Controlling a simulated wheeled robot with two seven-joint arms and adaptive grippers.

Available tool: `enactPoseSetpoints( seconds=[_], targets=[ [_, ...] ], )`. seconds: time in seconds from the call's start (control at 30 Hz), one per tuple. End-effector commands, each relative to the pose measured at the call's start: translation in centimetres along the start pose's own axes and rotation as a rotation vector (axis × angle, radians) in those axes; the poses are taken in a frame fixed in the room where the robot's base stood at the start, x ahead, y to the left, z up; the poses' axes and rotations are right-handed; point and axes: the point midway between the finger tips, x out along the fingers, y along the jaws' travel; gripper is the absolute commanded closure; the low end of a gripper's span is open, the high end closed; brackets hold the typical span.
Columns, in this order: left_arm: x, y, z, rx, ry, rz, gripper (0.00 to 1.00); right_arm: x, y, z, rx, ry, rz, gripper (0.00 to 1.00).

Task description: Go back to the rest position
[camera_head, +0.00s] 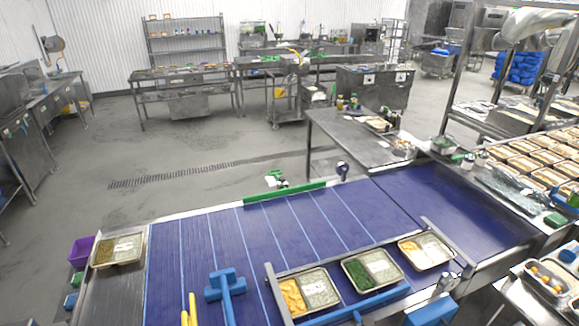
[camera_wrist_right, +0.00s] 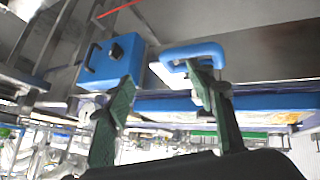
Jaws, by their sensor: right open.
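My right gripper (camera_wrist_right: 161,74) shows in the right wrist view with its two dark green fingers spread apart. Nothing is held between them. A blue handle (camera_wrist_right: 190,51) lies beyond the fingertips and partly behind the right-hand finger; I cannot tell whether they touch. A blue block with a dark knob (camera_wrist_right: 112,58) is beyond the left-hand finger. I cannot make out either gripper in the head view.
A blue T-shaped tool (camera_head: 225,284) is at the front. Many trays (camera_head: 525,163) fill the right side.

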Motion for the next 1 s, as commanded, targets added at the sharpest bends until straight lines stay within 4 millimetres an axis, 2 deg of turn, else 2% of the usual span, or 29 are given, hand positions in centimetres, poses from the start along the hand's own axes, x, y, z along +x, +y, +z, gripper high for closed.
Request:
enactPoseSetpoints(
  seconds=[0.03,0.1,0.3,0.47,0.5,0.77,0.87,1.0],
  targets=[
    [0.0,0.0,0.0,0.000,0.000,0.000,0.60,-0.4,-0.3,2.2,0.029,-0.055,-0.017,0.50],
    [0.0,0.0,0.0,0.000,0.000,0.000,0.60,-1.0,-0.6,4.6,0.059,-0.120,-0.038,0.50],
    [0.0,0.0,0.0,0.000,-0.001,0.000,0.60,-3.0,-1.8,10.4,0.129,-0.276,-0.095,0.50],
    [0.0,-0.1,0.1,0.000,-0.001,0.000,0.60,-5.0,-2.9,14.3,0.176,-0.387,-0.137,0.50],
    [0.2,-0.1,0.0,0.000,0.000,0.000,0.60,-3.4,-3.2,14.6,0.169,-0.385,-0.138,0.50],
    [0.8,-0.1,0.3,0.001,-0.003,-0.001,0.60,3.0,-5.3,18.0,0.159,-0.407,-0.151,0.50],
    [1.0,-0.1,0.3,0.001,-0.003,-0.001,0.60,5.7,-6.4,19.9,0.154,-0.418,-0.158,0.50],
    [1.5,-0.1,0.4,0.001,-0.004,-0.001,0.60,10.2,-8.5,23.8,0.145,-0.440,-0.171,0.50]
  ],
)
